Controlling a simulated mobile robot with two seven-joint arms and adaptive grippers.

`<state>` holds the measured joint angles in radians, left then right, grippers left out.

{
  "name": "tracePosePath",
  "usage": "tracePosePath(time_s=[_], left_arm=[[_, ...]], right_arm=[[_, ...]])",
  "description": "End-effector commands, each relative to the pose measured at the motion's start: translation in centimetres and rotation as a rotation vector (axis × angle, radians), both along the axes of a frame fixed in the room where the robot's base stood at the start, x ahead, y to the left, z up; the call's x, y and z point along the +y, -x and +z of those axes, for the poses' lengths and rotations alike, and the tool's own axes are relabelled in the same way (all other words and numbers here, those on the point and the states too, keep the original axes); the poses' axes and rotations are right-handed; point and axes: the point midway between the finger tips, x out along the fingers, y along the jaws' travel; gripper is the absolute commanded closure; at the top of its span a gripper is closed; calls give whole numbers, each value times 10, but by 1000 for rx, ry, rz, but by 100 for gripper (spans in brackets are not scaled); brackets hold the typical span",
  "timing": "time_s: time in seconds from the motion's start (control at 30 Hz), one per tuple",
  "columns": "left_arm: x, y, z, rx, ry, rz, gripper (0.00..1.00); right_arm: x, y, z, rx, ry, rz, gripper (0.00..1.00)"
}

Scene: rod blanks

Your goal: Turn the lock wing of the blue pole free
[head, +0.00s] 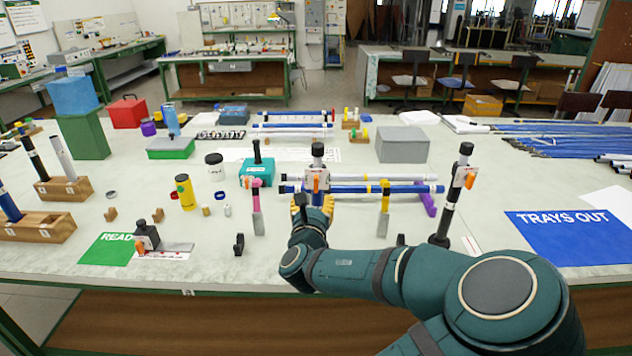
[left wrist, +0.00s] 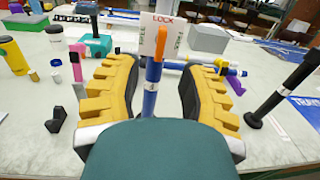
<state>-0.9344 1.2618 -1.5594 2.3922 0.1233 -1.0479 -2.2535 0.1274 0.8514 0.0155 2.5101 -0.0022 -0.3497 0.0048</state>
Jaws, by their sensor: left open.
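The blue pole (left wrist: 150,101) stands upright between my left gripper's fingers in the left wrist view. Its orange lock wing (left wrist: 154,62) sits in front of a white card (left wrist: 172,30) marked LOCK at the top and FREE at the left side. The wing points up, towards LOCK. In the head view the orange wing (head: 316,183) and the pole's black top (head: 318,150) show above my left gripper (head: 313,207). That gripper is open, with its yellow-padded fingers (left wrist: 154,88) on both sides of the pole. The pole's foot is hidden. My right gripper is not in view.
A black pole (head: 453,205) with another orange wing stands to the right. Blue and white rods (head: 390,188) lie on supports behind the gripper. A teal box (head: 257,172) and a yellow bottle (head: 185,193) are to the left. A blue TRAYS OUT mat (head: 570,240) lies at right.

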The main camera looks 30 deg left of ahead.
Motion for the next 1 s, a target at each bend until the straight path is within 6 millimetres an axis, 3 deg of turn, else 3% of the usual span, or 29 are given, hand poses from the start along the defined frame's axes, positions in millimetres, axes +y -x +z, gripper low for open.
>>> tracePosePath(time_s=[0.2, 0.4, 0.83, 0.87, 0.97, 1.0], left_arm=[[20, -38, -1, -2, 1, 0, 60], [31, -59, -1, 0, 1, 0, 60], [34, -66, 0, 0, 0, -1, 60], [34, -66, 0, 0, 0, -1, 64], [34, -66, 0, 0, 0, -1, 99], [34, -66, 0, 0, 0, -1, 100]], right_arm=[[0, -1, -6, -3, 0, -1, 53], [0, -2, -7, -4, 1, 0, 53], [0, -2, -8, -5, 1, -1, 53], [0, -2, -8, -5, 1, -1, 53], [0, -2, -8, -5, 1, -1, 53], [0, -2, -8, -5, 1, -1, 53]])
